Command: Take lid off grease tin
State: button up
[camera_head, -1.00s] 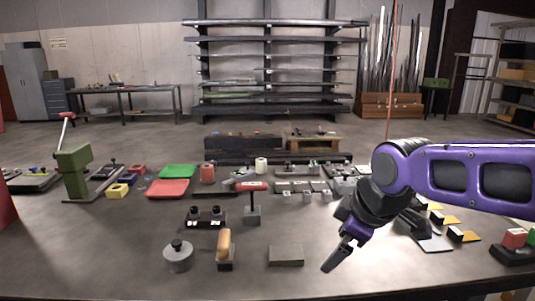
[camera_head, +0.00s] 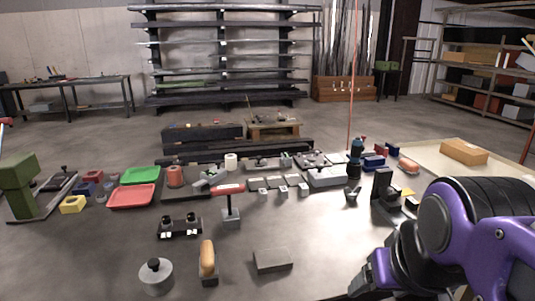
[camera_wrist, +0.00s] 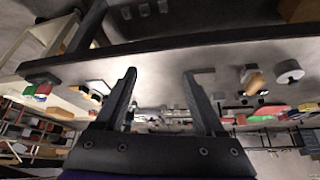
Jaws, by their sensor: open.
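A round grey tin with a lid and a dark knob (camera_head: 156,276) stands upright at the front left of the table, and I take it for the grease tin. The lid sits on it. It also shows in the wrist view (camera_wrist: 288,72), at the upper right. My gripper (camera_head: 369,281) is at the table's front edge, well to the right of the tin and apart from it. In the wrist view both fingers (camera_wrist: 159,74) are spread with nothing between them.
A wooden-handled brush (camera_head: 208,260) stands just right of the tin, and a grey block (camera_head: 272,261) lies farther right. A red T-shaped tool on a stand (camera_head: 230,200) and a black holder with two knobs (camera_head: 179,227) are behind. Red (camera_head: 133,196) and green trays lie farther back.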

aim_at(156, 270)
jog(key=k+l+u, duration=0.1)
jog(key=u, duration=1.45)
